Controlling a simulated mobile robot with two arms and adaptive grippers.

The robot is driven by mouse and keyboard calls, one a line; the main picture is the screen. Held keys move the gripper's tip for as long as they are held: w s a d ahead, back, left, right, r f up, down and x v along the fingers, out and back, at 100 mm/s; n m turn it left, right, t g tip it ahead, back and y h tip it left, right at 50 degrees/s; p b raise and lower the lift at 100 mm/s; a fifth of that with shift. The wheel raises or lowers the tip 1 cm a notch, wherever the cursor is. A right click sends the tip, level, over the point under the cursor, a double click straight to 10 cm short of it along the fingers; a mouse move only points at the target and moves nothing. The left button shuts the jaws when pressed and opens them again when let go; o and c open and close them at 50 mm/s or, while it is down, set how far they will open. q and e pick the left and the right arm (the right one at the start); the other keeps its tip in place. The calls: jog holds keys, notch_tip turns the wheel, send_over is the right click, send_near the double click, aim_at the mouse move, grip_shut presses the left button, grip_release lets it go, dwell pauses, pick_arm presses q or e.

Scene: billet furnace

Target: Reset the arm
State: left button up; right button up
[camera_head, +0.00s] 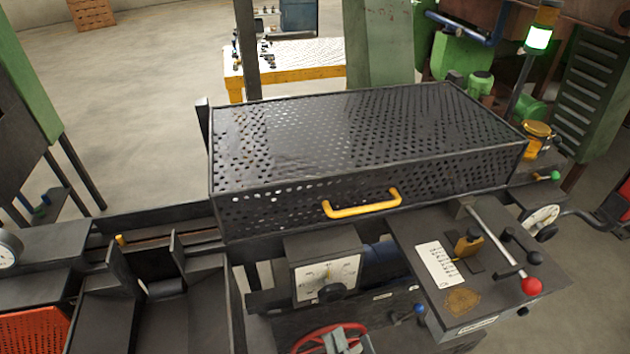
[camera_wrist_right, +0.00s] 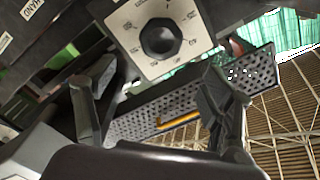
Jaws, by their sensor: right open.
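My right gripper (camera_head: 346,341) shows as a small grey shape at the bottom edge of the head view, in front of a red handwheel (camera_head: 318,336). In the right wrist view, the two dark fingers of this gripper (camera_wrist_right: 152,88) stand wide apart with nothing between them. A white dial plate with a black knob (camera_wrist_right: 160,39) shows beyond the fingers. The same dial plate (camera_head: 327,279) is above the gripper in the head view. The rest of the right arm is hidden below the head view. My left gripper is not in view.
A black perforated cover (camera_head: 370,130) with a yellow handle (camera_head: 362,204) stands behind the dial. A lever with a red knob (camera_head: 531,286) is on the right panel (camera_head: 505,308). A dark chute (camera_head: 185,315) is at lower left. Open floor (camera_head: 120,100) lies farther back.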

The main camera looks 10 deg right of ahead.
jog(key=shift+f, duration=0.15)
jog(key=s+f+n+g+y+b, duration=0.1)
jog(key=s+f+n+g, duration=0.25)
jog(key=f, duration=1.05)
jog(key=s+f+n+g+y+b, duration=0.1)
jog(key=s+f+n+g+b, duration=0.3)
jog(key=f, duration=1)
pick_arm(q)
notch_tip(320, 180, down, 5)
pick_arm(e)
jog(key=s+d+f+n+g+h, duration=0.1)
jog(key=s+d+f+g, duration=0.3)
jog(key=s+f, duration=0.5)
jog(key=s+d+f+n+g+h, duration=0.1)
jog(key=s+d+f+n+g, duration=0.1)
jog(key=s+d+f+g, duration=0.3)
jog(key=s+f, duration=0.4)
jog(key=f, duration=0.1)
jog(key=shift+d+f+n+h, duration=0.2)
jog(key=shift+n+h, duration=0.1)
jog(key=shift+n, duration=0.05)
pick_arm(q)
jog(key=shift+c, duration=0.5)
pick_arm(e)
jog(key=shift+s+g, duration=0.1)
jog(key=shift+g, duration=0.15)
jog(key=shift+c, duration=0.5)
